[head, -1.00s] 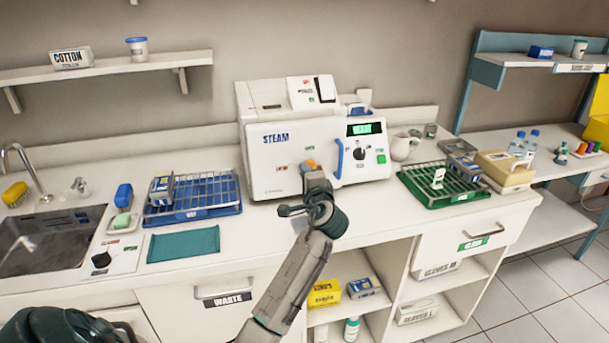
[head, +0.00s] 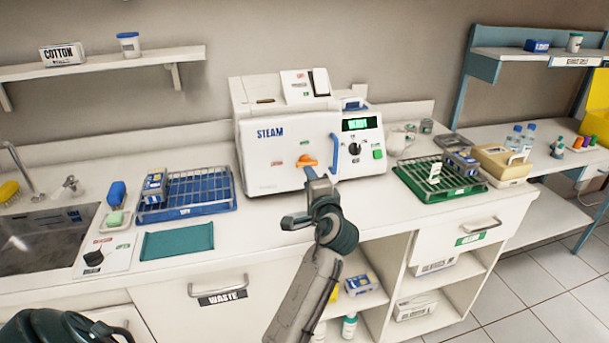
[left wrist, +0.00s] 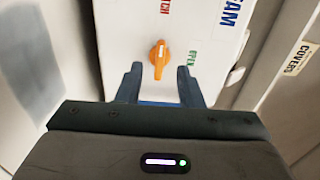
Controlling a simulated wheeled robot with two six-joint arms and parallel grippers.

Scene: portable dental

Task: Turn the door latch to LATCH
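The white steam sterilizer (head: 285,180) stands on the counter in the head view. Its orange door latch (head: 307,160) is on the front, with a red label to its left and a green label above. The latch lies roughly level there, along the line toward the red label. In the left wrist view the latch (left wrist: 158,60) stands upright between and beyond my fingers, near a red label ending in "CH" and a green "OPEN". My left gripper (head: 300,200) is open and empty, in front of and below the latch; it also shows in the left wrist view (left wrist: 160,88). My right gripper is not in view.
A blue door handle (head: 334,157) stands just right of the latch. A blue rack (head: 188,194) is left of the sterilizer and a green rack (head: 432,183) right of it. A teal cloth (head: 177,241) lies on the counter (head: 265,222), which is clear before the sterilizer.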

